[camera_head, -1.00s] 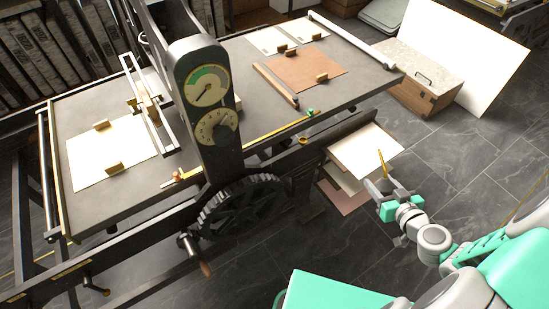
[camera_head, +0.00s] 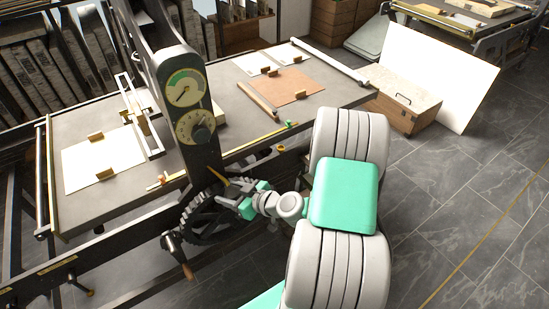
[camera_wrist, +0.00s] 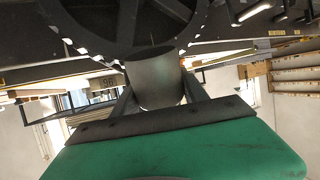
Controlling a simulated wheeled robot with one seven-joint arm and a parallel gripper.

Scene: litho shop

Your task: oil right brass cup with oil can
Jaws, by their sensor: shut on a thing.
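My gripper (camera_head: 234,193) is shut on the oil can, in front of the press's gear wheel. The can's thin brass spout (camera_head: 215,173) points up and to the left. In the wrist view the can (camera_wrist: 155,80) is a grey cylinder between my two fingers, close to the dark toothed wheel. A small brass cup (camera_head: 281,149) sits on the near side of the press, to the right of my gripper and apart from the spout. I cannot make out a second cup clearly.
The gear wheel (camera_head: 196,222) and its crank handle (camera_head: 180,255) are close to my gripper. The dial column (camera_head: 190,105) rises behind it. The press bed (camera_head: 230,95) holds papers and brass blocks. A wooden chest (camera_head: 402,100) and white board (camera_head: 440,75) stand at right; floor there is clear.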

